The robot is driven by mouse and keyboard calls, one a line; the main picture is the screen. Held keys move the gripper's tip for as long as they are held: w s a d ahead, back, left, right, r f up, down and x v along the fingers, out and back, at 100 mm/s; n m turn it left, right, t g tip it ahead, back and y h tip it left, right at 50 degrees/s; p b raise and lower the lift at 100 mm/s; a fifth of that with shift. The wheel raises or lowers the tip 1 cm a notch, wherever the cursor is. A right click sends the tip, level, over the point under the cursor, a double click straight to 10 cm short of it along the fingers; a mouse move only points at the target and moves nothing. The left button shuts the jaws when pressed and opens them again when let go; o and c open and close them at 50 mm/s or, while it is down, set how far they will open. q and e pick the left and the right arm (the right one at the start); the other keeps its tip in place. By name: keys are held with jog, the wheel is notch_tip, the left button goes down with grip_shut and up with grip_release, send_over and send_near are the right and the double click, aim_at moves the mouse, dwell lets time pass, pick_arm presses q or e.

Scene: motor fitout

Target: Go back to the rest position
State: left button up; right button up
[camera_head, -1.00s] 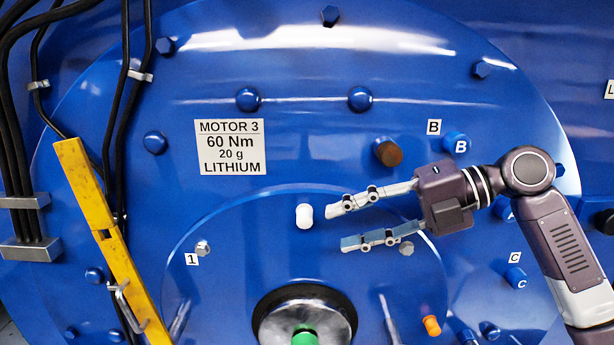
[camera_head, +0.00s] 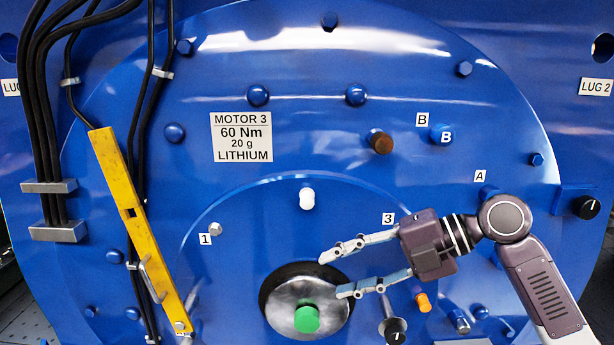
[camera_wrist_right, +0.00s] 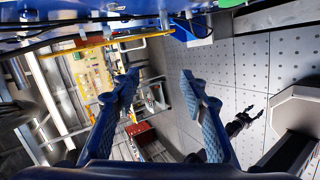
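My right gripper (camera_head: 340,275) reaches in from the right in front of the blue motor face (camera_head: 330,110). Its two fingers are spread, with nothing between them, and they overlap the view of the metal shaft hub with the green end (camera_head: 306,319). Whether the fingers touch the hub cannot be told. In the right wrist view the gripper (camera_wrist_right: 160,95) also shows its two fingers apart, with the gap empty. My left gripper is not in the head view.
A yellow bar (camera_head: 130,205) stands tilted on the left by black cables (camera_head: 45,130). A white plug (camera_head: 306,198), a brown plug (camera_head: 380,142) and an orange plug (camera_head: 423,302) stick out of the motor. The right wrist view shows open tiled floor (camera_wrist_right: 240,75).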

jog(key=s+f+m+t+h, duration=0.15)
jog(key=s+f+m, duration=0.4)
jog(key=f, duration=0.75)
jog(key=s+f+m+h, duration=0.3)
jog(key=f+m, duration=0.5)
jog(key=f, duration=0.5)
jog(key=s+d+f+m+h, duration=0.4)
jog(key=s+d+f+m, duration=0.3)
jog(key=s, duration=0.3)
jog(key=s+d+f+m+h, duration=0.35)
jog(key=s+d+m, duration=0.35)
jog(key=s+m, duration=0.25)
jog(key=s+f+g, duration=0.2)
jog(key=s+f, duration=0.1)
jog(key=f, duration=2.6)
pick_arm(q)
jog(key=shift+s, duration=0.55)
pick_arm(e)
jog(key=s+d+f+g, duration=0.1)
jog(key=s+d+f, duration=0.2)
jog(key=s+f, duration=1.1)
jog(key=s, duration=0.2)
jog(key=shift+s+n, duration=0.3)
